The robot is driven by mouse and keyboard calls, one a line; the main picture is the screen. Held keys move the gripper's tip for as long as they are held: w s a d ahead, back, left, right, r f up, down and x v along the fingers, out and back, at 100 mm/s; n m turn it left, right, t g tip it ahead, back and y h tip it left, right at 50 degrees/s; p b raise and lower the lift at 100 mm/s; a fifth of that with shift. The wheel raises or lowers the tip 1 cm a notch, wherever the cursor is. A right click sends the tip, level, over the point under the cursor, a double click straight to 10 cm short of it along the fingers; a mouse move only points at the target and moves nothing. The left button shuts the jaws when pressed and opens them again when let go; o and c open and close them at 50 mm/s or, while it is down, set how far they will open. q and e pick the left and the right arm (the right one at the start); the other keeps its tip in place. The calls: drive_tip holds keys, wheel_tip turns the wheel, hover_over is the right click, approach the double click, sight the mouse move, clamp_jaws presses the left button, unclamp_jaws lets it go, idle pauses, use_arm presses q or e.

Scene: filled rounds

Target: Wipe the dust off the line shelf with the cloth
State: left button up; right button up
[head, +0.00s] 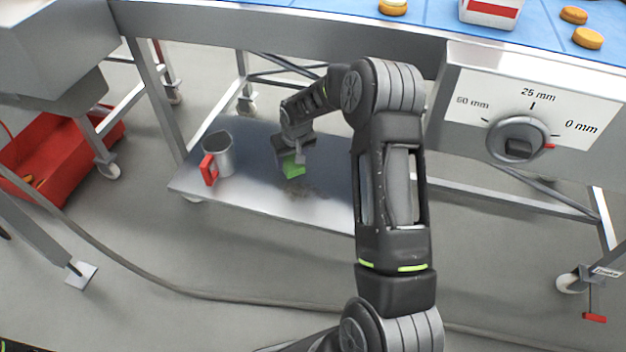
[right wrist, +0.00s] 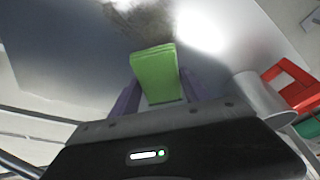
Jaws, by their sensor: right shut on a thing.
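The line shelf (head: 258,205) is a grey metal plate low under the conveyor. A brown smudge of dust (head: 308,192) lies on it, and it also shows at the top of the right wrist view (right wrist: 145,17). My right gripper (head: 291,160) reaches down over the shelf and is shut on the green cloth (head: 293,170). The folded cloth also shows between the fingers in the right wrist view (right wrist: 157,74). It is just beside the dust; I cannot tell if it touches the shelf. My left gripper is not in view.
A grey metal jug with a red handle (head: 219,156) stands on the shelf, left of the cloth. The conveyor edge (head: 300,40) and a dial panel (head: 560,105) overhang the shelf. A red bin (head: 60,170) is at the left. A cable crosses the floor.

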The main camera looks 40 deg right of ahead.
drive_tip(key=shift+r+p, duration=0.85)
drive_tip(key=shift+r, duration=0.95)
drive_tip(key=shift+a, duration=0.1)
